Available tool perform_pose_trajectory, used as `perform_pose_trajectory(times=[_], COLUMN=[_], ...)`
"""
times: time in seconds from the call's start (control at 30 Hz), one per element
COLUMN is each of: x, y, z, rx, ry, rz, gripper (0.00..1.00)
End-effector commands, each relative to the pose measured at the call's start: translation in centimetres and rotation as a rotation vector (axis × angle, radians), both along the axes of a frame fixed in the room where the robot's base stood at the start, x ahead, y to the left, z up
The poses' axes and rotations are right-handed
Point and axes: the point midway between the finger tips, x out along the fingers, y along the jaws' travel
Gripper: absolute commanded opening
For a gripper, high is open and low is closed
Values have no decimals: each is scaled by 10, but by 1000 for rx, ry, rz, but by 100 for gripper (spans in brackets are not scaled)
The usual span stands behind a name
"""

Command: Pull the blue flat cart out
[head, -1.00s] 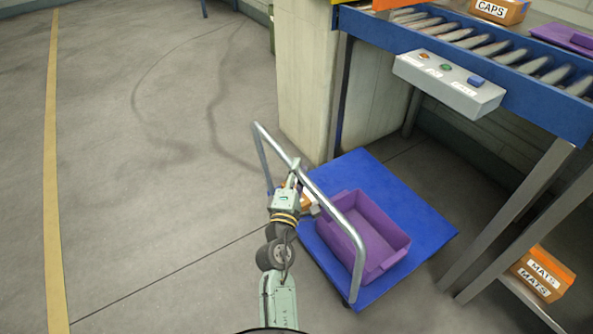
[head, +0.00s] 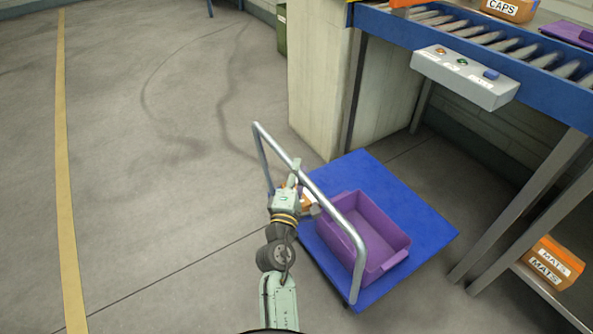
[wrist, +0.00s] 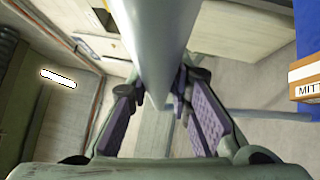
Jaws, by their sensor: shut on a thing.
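The blue flat cart (head: 405,205) stands on the floor right of centre in the head view. Its grey tube handle (head: 265,140) rises on the near left side. A purple bin (head: 328,228) and a small orange box (head: 307,203) are on its deck. My gripper (head: 294,180) is at the top bar of the handle. In the wrist view the handle bar (wrist: 155,40) passes between the two fingers of my gripper (wrist: 157,92), which is shut on it. The box there (wrist: 306,78) reads "MITT". The bin and handle hide part of the deck.
A roller conveyor (head: 530,85) with a control box (head: 465,80) stands to the right, its legs close to the cart. A concrete pillar (head: 318,80) is behind the cart. An orange MATS box (head: 550,262) sits on a low shelf. Open floor (head: 150,200) lies left.

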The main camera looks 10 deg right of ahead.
Motion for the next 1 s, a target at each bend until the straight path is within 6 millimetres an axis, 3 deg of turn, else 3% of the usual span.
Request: perform_pose_trajectory(times=[0.07,0.1,0.4,0.77,1.0], x=[1,1,1,0,0], y=[3,3,1,0,1], z=[2,2,1,4,42], rx=[2,2,0,1,1], ry=[-5,-5,-3,-3,-12], rz=[8,8,4,1,2], gripper=[0,20,40,40,40])
